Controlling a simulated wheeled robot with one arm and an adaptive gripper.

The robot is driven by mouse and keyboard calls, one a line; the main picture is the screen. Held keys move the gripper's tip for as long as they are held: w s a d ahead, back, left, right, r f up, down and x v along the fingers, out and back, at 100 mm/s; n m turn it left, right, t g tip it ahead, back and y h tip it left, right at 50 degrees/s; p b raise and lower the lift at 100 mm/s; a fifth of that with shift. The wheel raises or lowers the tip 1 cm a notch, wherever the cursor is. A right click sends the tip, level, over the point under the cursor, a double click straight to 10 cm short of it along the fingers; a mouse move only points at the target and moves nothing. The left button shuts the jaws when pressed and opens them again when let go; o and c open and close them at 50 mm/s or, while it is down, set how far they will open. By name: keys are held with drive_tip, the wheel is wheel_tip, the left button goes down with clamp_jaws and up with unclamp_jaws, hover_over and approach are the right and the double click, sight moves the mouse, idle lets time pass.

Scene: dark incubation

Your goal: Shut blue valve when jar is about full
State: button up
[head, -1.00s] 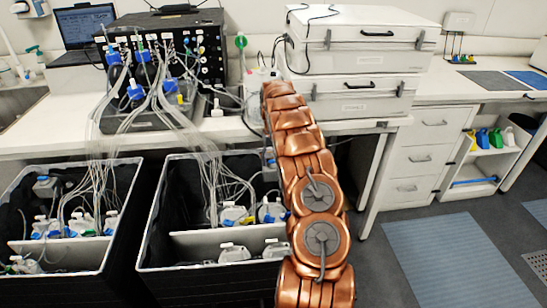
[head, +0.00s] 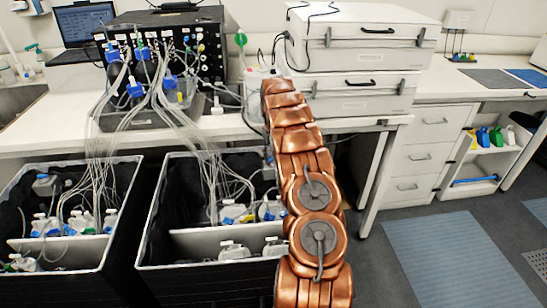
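My copper-coloured arm reaches up the middle of the head view to the bench edge. Its far end hides my gripper, so I cannot see its fingers. A pale, clear container (head: 256,82) stands on the bench just left of the arm's end, partly covered by it. I cannot tell whether it is the jar, and its fill level is not readable. Several blue fittings, such as one at the lower front of the black panel (head: 135,89), hang among clear tubes. I cannot tell which, if any, is the blue valve.
A black instrument panel (head: 200,45) and a laptop (head: 84,27) stand on the bench at the left. Two white cases (head: 365,55) are stacked right of the arm. Two black bins (head: 150,230) with tubed bottles stand below.

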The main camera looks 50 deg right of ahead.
drive_tip(key=shift+m+b, duration=0.7)
drive_tip(key=shift+m, duration=0.3)
drive_tip(key=shift+d, duration=0.1)
drive_tip(key=shift+r, duration=0.1)
drive_tip(key=o, duration=1.2)
drive_tip(key=shift+c, duration=0.2)
wheel_tip(320, 180, up, 12)
